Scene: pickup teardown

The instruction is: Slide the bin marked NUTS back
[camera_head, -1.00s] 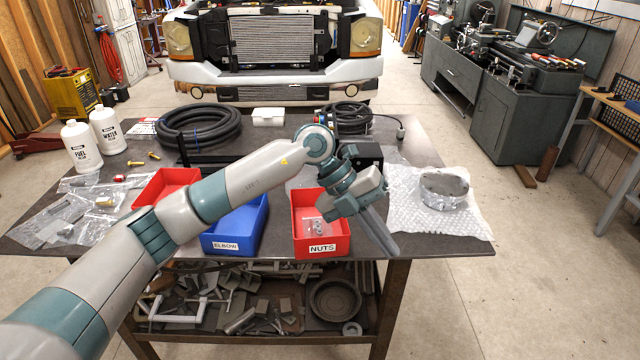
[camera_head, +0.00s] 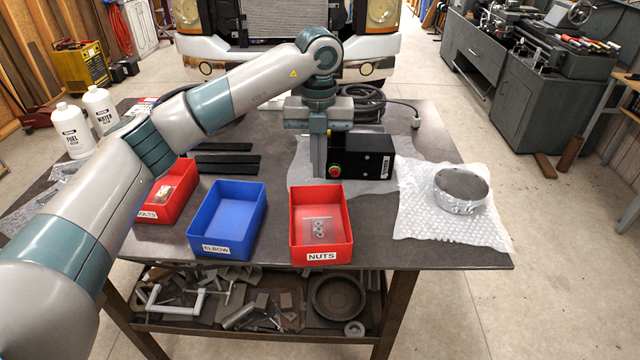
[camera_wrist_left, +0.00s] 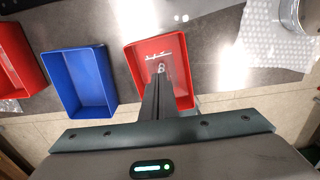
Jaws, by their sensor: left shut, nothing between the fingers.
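The red bin marked NUTS (camera_head: 321,256) sits near the table's front edge, with a small clear bag of nuts (camera_head: 318,231) inside. It also shows in the left wrist view (camera_wrist_left: 133,60). My left gripper (camera_head: 318,172) is shut and empty, pointing down. In the head view its fingers show above and behind the bin's back wall, beside the black box. In the left wrist view the shut fingers (camera_wrist_left: 160,78) overlap the bin's picture; I cannot tell whether they touch it. My right gripper is not in view.
A blue ELBOW bin (camera_head: 228,252) stands left of the NUTS bin, and a red BOLTS bin (camera_head: 175,212) further left. A black box with a red button (camera_head: 362,155) stands behind. A metal ring (camera_head: 460,190) lies on bubble wrap (camera_head: 415,225) at right.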

